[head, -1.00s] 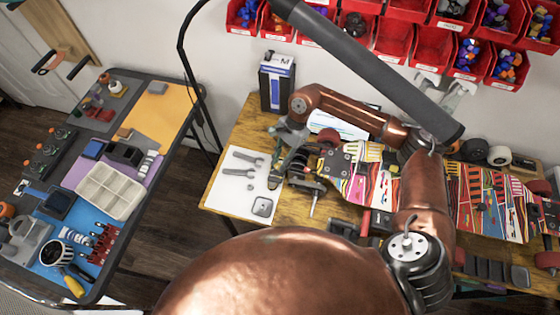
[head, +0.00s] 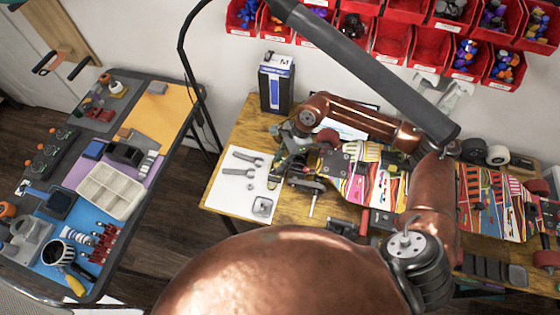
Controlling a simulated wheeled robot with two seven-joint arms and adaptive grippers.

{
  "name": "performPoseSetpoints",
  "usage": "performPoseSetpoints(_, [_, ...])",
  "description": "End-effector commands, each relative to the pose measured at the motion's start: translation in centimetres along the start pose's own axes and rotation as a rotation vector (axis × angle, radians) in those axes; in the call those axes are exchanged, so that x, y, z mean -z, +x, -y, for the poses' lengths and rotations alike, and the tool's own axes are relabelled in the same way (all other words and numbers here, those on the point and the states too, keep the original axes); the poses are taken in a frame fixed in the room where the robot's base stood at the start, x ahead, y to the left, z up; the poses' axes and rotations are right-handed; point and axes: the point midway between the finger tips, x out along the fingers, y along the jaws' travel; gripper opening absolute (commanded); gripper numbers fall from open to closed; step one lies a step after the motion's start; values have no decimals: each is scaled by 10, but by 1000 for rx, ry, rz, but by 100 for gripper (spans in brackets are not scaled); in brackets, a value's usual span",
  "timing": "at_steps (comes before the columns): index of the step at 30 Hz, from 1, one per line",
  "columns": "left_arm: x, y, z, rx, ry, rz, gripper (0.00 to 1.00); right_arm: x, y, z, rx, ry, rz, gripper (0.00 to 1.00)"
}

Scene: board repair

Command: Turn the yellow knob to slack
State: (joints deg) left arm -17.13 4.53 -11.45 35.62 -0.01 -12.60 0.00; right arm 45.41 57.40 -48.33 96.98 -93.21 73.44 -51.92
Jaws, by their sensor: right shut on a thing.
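A skateboard with a colourful striped deck (head: 378,186) lies across the wooden workbench. Its near-left end has a dark truck assembly with metal parts. My right gripper (head: 278,172) reaches down at this left end, beside the white sheet, and is shut. A small yellowish bit (head: 273,184) shows at its fingertips; it seems to be the yellow knob, mostly hidden by the fingers. The knob's turned position cannot be read. My left gripper is not in view.
Wrenches (head: 244,158) and a square metal part (head: 262,205) lie on the white sheet (head: 226,192). Red bins (head: 400,42) hang on the wall. A side table (head: 43,212) with trays and tools stands left, across a floor gap.

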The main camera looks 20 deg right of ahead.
Motion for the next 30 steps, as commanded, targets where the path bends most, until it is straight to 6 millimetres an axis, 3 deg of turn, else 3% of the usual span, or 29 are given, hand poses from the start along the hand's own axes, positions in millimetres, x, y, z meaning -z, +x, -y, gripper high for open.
performPoseSetpoints(15, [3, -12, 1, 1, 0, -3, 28, 1, 0, -4, 122, 298, -3, 0])
performPoseSetpoints(30, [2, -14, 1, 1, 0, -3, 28, 1, 1, -4, 142, 348, -4, 0])
